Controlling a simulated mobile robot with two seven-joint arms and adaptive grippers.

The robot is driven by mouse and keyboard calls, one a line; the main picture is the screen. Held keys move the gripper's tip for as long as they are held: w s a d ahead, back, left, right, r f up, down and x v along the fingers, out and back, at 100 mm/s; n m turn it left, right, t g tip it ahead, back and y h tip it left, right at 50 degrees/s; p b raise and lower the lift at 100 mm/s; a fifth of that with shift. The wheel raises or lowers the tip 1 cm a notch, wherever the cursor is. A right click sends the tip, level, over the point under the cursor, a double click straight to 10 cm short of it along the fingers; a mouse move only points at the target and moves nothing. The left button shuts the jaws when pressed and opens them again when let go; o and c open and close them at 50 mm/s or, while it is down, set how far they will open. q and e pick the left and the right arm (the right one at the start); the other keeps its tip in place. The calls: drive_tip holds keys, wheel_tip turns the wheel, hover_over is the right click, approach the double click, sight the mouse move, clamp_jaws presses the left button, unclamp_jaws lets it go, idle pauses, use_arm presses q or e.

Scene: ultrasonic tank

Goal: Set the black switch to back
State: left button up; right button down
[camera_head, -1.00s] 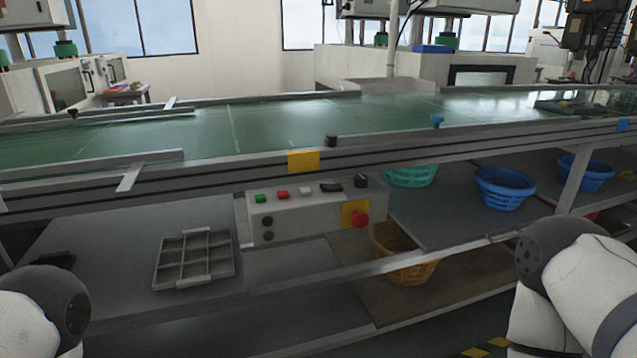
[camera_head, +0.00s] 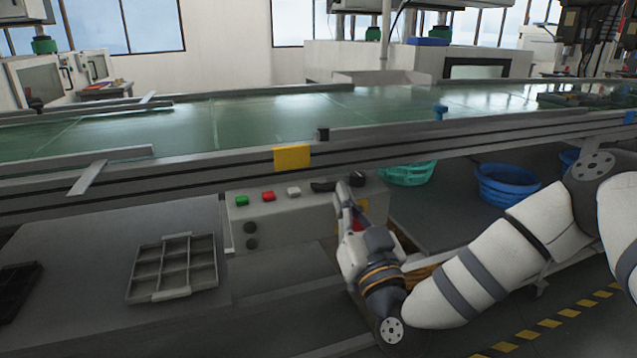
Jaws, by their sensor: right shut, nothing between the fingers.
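A grey control box (camera_head: 290,224) hangs under the conveyor's front edge. On its top is a low black switch (camera_head: 322,186), right of the white button; which way it is set is too small to tell. A taller black knob (camera_head: 356,179) stands just right of it. My right gripper (camera_head: 343,188) is shut and empty, its tips at the box's top between the switch and the knob. I cannot tell whether it touches either. The gripper hides much of the red stop button on the yellow plate. My left gripper is not in view.
Green (camera_head: 242,201), red (camera_head: 268,196) and white (camera_head: 293,192) buttons sit left of the switch. The conveyor rail (camera_head: 400,149) runs just above and behind the box. A grey divided tray (camera_head: 175,268) lies on the lower shelf. Blue (camera_head: 507,187) and teal (camera_head: 407,173) baskets stand right.

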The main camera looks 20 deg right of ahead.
wheel_tip(320, 180, up, 3)
hover_over(325, 197)
drive_tip(key=shift+s+d+f, duration=0.1)
drive_tip(key=shift+s+d, duration=0.05)
drive_tip(key=shift+d, duration=0.15)
drive_tip(key=shift+w+a+f+b, duration=0.1)
drive_tip(key=shift+f+b, duration=0.1)
drive_tip(key=shift+f, duration=0.45)
drive_tip(key=shift+w+a+f+b, duration=0.1)
drive_tip(key=shift+f+b, duration=0.1)
drive_tip(key=shift+f, duration=0.4)
drive_tip(key=shift+a+f, duration=0.1)
drive_tip(key=shift+f, duration=0.45)
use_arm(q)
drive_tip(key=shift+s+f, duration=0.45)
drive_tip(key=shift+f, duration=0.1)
